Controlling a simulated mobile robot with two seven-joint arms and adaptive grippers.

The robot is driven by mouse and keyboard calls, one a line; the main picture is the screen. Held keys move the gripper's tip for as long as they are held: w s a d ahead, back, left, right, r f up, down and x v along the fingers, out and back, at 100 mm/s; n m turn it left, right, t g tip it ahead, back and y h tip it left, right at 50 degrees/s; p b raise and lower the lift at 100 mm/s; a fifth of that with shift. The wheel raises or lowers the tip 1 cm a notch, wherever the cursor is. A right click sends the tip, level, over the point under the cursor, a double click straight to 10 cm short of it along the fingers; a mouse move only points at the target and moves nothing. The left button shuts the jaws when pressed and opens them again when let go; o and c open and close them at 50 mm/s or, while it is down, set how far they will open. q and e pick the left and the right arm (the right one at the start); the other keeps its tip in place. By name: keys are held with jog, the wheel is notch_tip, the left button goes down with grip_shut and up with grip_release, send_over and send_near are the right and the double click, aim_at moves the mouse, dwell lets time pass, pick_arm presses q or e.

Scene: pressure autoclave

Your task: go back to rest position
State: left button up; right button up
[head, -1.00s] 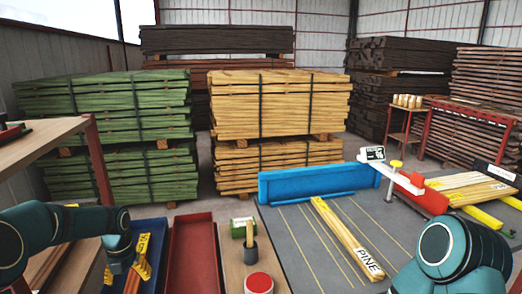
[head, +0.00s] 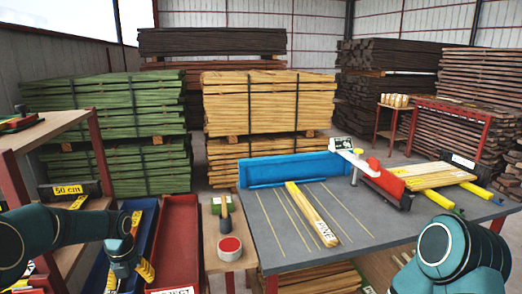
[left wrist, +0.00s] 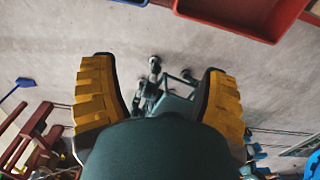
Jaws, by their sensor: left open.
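My left gripper (head: 128,272) is low at the left of the head view, its yellow-padded fingers pointing down.
A blue bin (head: 146,215) and a red bin (head: 179,228) stand beside my left gripper. A wooden shelf (head: 48,130) is at the left. A grey worktable (head: 270,225) bears a pine board (head: 312,215). Lumber stacks (head: 255,105) stand behind.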

pick_arm(q)
jog(key=s+d+f+n+h, duration=0.2)
jog(key=s+d+f+n, duration=0.2)
jog(key=d+f+n, duration=0.4)
jog(key=s+d+f+n+h, duration=0.1)
jog(key=s+d+f+n, duration=0.4)
jog(key=d+n, duration=0.4)
jog(key=s+d+f+n, duration=0.2)
jog(key=s+d+n, duration=0.2)
jog(key=s+n, duration=0.3)
jog(key=s+d+f+n+t, duration=0.1)
jog(key=s+d+f+n, duration=0.2)
jog(key=s+n, duration=0.4)
jog(key=d+n, duration=0.1)
jog(key=n, duration=0.2)
jog(key=shift+d+h, duration=0.3)
jog(key=shift+d, duration=0.05)
